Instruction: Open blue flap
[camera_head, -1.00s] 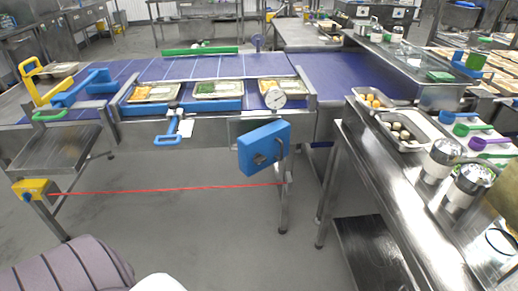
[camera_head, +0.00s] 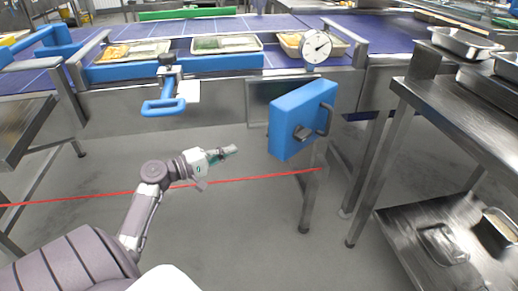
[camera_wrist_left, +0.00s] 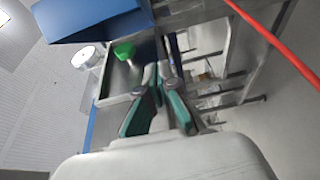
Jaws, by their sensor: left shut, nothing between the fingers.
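The blue flap (camera_head: 300,122) is a thick blue panel with a dark latch and a grey bar handle (camera_head: 325,119) on its face. It hangs at an angle below the conveyor's right part, beside a grey recessed panel (camera_head: 262,95). My left gripper (camera_head: 232,150) is shut and empty, to the left of the flap and slightly lower, with a gap between them. In the left wrist view its green-padded fingers (camera_wrist_left: 160,72) come together at the tips. A blue surface (camera_wrist_left: 85,18) shows at the top left there; I cannot tell whether it is the flap. My right gripper is out of view.
The conveyor (camera_head: 225,75) with food trays runs across the back, with a round dial (camera_head: 316,46) above the flap. A blue-handled part (camera_head: 163,106) juts from its front. A red line (camera_head: 250,180) crosses below my gripper. A steel table (camera_head: 470,110) stands at right.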

